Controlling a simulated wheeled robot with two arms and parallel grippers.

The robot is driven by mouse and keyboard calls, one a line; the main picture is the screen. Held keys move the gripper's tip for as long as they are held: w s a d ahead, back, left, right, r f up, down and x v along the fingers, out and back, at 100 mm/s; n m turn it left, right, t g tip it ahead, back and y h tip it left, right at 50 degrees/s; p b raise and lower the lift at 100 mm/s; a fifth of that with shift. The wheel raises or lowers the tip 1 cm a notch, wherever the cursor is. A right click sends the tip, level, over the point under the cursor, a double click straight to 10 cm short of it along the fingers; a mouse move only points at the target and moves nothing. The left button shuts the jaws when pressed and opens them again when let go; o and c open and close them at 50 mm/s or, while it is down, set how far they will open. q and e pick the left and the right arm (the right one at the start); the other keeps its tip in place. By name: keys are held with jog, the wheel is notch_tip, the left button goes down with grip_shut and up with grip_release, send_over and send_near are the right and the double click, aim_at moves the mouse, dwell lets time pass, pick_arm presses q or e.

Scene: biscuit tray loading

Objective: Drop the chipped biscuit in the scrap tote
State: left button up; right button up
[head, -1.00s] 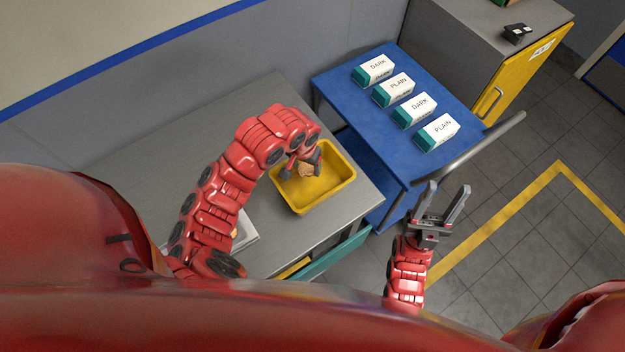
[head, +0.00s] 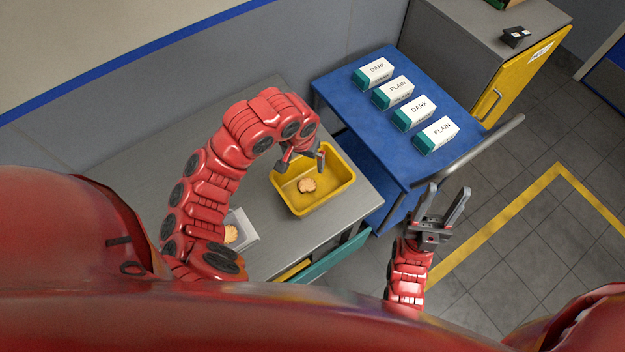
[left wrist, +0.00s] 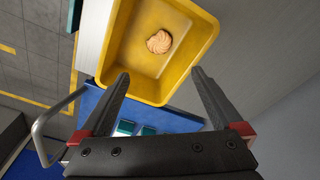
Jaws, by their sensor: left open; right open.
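The yellow scrap tote (head: 341,180) stands on the grey bench, and it also shows in the left wrist view (left wrist: 200,27). One biscuit (head: 307,185) lies on the tote floor; the left wrist view shows it too (left wrist: 159,42), with an uneven, notched edge. My left gripper (head: 303,160) is open and empty above the tote, apart from the biscuit. Its two spread fingers frame the tote's near side in the left wrist view (left wrist: 160,85). My right gripper (head: 443,205) is open and empty over the floor, right of the bench.
A pale tray (head: 246,238) with a biscuit (head: 231,233) sits on the bench (head: 330,228), partly hidden by my left arm. A blue cart (head: 345,88) right of the bench carries several DARK and PLAIN cartons. A grey cabinet (head: 445,60) with a yellow door stands behind it.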

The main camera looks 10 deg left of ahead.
pick_arm(q)
notch_tip(320, 180, up, 11)
jog(key=s+p, duration=0.1)
jog(key=p, duration=0.2)
jog(key=shift+s+a+r+p, duration=0.15)
jog(key=shift+s+p, duration=0.1)
jog(key=shift+p, duration=0.15)
